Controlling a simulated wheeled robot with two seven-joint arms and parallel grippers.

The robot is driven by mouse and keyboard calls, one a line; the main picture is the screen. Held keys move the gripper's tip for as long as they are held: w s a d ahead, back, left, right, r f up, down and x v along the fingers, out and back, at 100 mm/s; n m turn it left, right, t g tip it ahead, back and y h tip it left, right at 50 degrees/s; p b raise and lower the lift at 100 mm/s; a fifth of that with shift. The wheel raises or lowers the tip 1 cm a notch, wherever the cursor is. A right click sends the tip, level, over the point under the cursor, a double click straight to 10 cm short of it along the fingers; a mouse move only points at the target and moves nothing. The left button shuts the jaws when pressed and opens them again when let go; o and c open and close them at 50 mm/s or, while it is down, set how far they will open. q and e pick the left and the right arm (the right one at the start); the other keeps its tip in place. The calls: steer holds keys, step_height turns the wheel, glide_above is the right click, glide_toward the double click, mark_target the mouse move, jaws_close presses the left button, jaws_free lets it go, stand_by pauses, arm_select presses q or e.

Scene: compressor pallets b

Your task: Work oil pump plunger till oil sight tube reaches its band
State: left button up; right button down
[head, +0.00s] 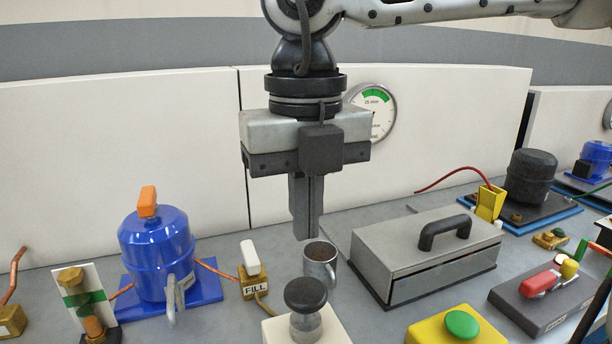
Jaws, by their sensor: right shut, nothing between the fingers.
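The oil pump plunger with its black round knob (305,293) stands upright on a white base (335,331) at the bottom middle. A short grey stem shows below the knob. The likely oil sight tube (93,325) stands at the lower left in front of a white plate with a green band (85,299). Its lower part looks brown; I cannot tell the exact oil level. My right gripper (306,236) points down, shut and empty. In the picture its tips are above the knob and apart from it. My left gripper is not in view.
A metal mug (320,268) stands just behind the plunger, beneath my fingertips in the picture. A grey box with a black handle (425,258) is to the right. A blue compressor (157,252) and a FILL valve (252,270) are left. A green button (462,323) is at front right.

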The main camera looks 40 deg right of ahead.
mark_target(305, 289)
step_height(305, 289, down, 7)
steer(key=shift+f, duration=0.1)
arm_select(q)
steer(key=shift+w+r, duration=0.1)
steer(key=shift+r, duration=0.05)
